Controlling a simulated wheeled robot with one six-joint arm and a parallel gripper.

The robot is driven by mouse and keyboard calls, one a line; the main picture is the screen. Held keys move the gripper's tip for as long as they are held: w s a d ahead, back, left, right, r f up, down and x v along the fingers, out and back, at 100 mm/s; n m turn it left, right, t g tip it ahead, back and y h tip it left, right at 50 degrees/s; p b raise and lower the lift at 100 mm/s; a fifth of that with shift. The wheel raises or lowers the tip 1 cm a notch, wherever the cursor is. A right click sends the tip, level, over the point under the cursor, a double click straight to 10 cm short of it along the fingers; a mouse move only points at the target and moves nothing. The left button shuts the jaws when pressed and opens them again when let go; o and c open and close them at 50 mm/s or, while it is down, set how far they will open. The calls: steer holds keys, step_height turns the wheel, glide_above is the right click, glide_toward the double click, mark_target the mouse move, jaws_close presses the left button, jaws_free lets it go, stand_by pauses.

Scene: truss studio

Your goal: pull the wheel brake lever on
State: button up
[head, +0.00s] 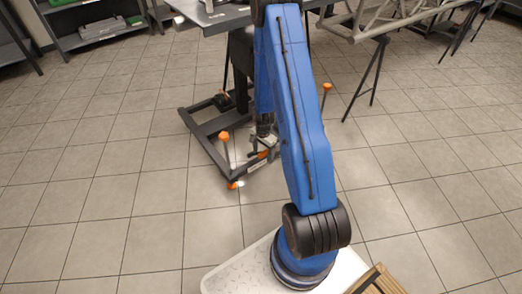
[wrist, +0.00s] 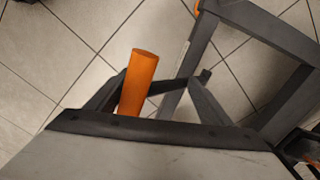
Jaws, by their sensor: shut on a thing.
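The wheel brake lever is an orange, flat-ended handle. In the wrist view the lever (wrist: 138,82) stands between the dark fingers of my gripper (wrist: 157,84), nearer the left finger. In the head view my gripper (head: 264,142) is low, at the right side of a dark steel base frame (head: 208,143), with the orange lever end (head: 263,155) beside it. My gripper is shut on the lever. The frame's bars also show in the wrist view (wrist: 270,30). The lever's lower end and its pivot are hidden, and my blue arm covers part of the frame.
A grey truss (head: 385,15) on trestles is at back right. Tiled floor (head: 100,190) at left is clear.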

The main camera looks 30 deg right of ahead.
steer(key=shift+o, duration=0.2)
steer(key=shift+s+f, duration=0.4)
steer(key=shift+s, duration=0.15)
steer(key=o, duration=0.8)
steer(key=shift+c, duration=0.7)
steer(key=shift+w, duration=0.1)
steer(key=shift+r, duration=0.15)
steer(key=r, duration=1.7)
steer(key=shift+w+r, duration=0.15)
steer(key=shift+w, duration=0.1)
steer(key=c, duration=0.6)
